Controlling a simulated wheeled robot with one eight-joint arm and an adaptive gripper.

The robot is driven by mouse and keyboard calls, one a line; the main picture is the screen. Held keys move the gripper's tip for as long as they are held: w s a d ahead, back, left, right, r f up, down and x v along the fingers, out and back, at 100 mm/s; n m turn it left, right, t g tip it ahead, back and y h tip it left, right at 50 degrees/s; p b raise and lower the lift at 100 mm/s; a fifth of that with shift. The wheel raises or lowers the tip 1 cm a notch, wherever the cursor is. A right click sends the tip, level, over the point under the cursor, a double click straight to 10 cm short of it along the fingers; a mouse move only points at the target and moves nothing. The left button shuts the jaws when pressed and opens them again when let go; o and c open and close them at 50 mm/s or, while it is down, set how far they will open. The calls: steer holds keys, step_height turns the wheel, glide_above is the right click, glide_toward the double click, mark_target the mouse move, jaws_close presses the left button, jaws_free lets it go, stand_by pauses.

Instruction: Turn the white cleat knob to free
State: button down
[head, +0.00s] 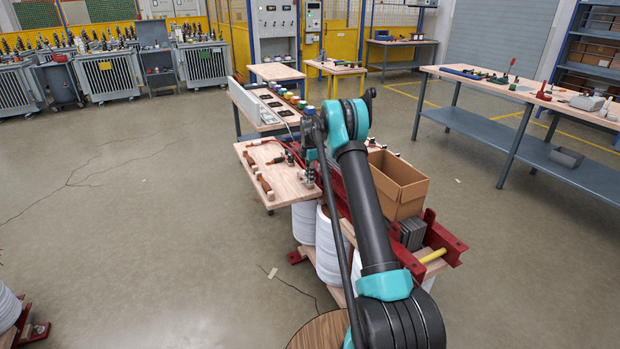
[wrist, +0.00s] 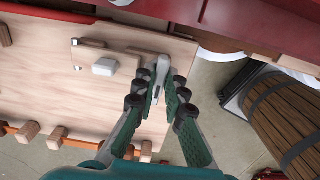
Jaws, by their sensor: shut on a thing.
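The white cleat knob (wrist: 161,70) shows in the wrist view as a pale, narrow piece on a wooden board (wrist: 75,95). My gripper (wrist: 160,92) reaches over the board from below in the picture, its green ribbed fingers on either side of the knob and shut on it. The fingers hide part of the knob, and its exact turn angle is hard to read. In the head view my gripper (head: 308,176) is at the right edge of the wooden work board (head: 285,183); the knob cannot be made out there.
A white block (wrist: 104,67) sits on the board left of the knob. Wooden pegs with orange-brown pieces (wrist: 60,133) lie along the board's edge. A dark wooden drum (wrist: 285,115) stands to the right. In the head view an open cardboard box (head: 402,185) stands right of my arm.

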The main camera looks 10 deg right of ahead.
stand_by(0.4)
steer(key=c, duration=1.6)
jaws_free()
